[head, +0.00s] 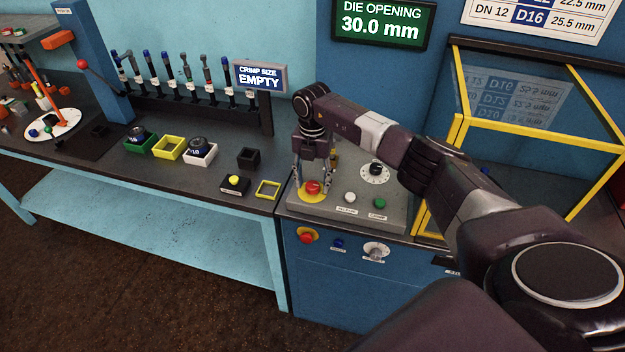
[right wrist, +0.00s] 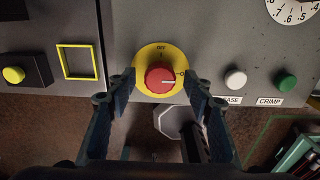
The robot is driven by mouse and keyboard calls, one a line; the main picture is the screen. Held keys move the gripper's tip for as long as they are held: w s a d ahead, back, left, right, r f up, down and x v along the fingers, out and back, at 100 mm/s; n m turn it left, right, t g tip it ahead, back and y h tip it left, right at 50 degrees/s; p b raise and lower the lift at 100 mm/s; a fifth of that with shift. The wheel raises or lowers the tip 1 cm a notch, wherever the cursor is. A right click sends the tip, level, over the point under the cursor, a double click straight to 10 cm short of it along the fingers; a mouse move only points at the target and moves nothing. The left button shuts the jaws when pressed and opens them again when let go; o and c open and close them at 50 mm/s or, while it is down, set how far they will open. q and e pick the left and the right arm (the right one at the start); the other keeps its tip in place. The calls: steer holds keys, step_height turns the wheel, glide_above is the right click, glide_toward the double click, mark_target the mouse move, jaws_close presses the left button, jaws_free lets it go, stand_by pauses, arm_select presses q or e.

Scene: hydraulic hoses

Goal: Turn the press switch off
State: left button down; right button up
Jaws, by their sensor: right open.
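The press switch is a red rotary knob (head: 313,187) on a round yellow plate (head: 305,196) on the sloped grey panel. In the right wrist view the red knob (right wrist: 160,78) has a white pointer line turned to the right. The plate's OFF mark is at the top, away from the pointer; a mark at the right is partly covered by a fingertip. My right gripper (head: 312,181) points down over the knob, open. In the wrist view its fingers (right wrist: 160,88) stand on both sides of the knob, apparently with gaps. My left gripper is not in view.
A white button (head: 350,197), a green button (head: 380,203) and a dial (head: 375,173) are to the right on the panel. A yellow-framed guard (head: 457,130) stands further right. A red button (head: 306,236) is on the cabinet front. Small bins (head: 167,148) lie left.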

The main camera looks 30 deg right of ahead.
steer(key=shift+c, duration=0.3)
steer(key=c, duration=1.1)
